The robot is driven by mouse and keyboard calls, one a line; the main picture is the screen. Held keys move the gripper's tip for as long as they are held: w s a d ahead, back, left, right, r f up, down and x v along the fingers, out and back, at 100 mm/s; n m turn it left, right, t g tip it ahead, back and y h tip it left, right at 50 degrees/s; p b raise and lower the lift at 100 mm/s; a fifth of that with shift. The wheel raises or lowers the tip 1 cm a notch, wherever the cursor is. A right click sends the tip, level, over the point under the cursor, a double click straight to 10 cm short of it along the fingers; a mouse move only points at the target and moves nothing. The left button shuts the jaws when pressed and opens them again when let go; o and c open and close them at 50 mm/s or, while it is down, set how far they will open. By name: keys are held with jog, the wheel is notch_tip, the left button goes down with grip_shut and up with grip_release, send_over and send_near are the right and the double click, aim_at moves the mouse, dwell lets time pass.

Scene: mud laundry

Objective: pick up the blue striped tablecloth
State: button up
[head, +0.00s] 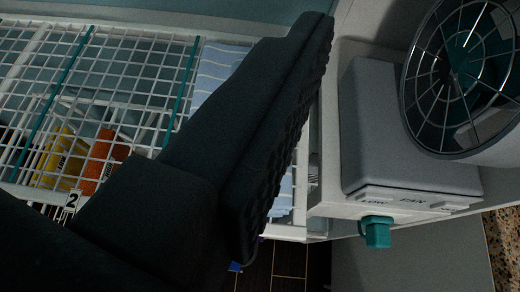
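The blue striped tablecloth (215,78) is pale blue with thin stripes. Part of it shows left of my gripper, beside the white wire grid. A small strip of matching striped cloth shows right of the gripper, lower down. The rest is hidden behind the gripper. My gripper (285,100) is a large dark shape slanting from lower left to top centre, with a textured pad on its right side. It overlaps the cloth in the view; I cannot tell whether it touches it. I cannot see a clear gap between two fingers.
A white wire grid (105,60) with teal bars covers the left, over a yellow item (62,155) and an orange item (104,160). A label "2" (71,200) hangs there.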

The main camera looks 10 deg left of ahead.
jog(key=s+a+f+n+g+y, duration=0.1)
jog(key=a+f+y, duration=0.15)
jog(key=f, duration=0.55)
jog(key=s+a+f+n+g+y, duration=0.1)
jog(key=a+f+y, duration=0.15)
jog(key=f, duration=0.45)
jog(key=b+x, duration=0.1)
jog(key=x, duration=0.2)
jog(key=b+x, duration=0.1)
jog(key=x, duration=0.3)
jog(key=shift+a, duration=0.25)
jog(key=shift+b+x, duration=1.1)
jog(key=shift+x, duration=2.15)
jog(key=shift+r, duration=0.1)
jog(key=c, duration=1.4)
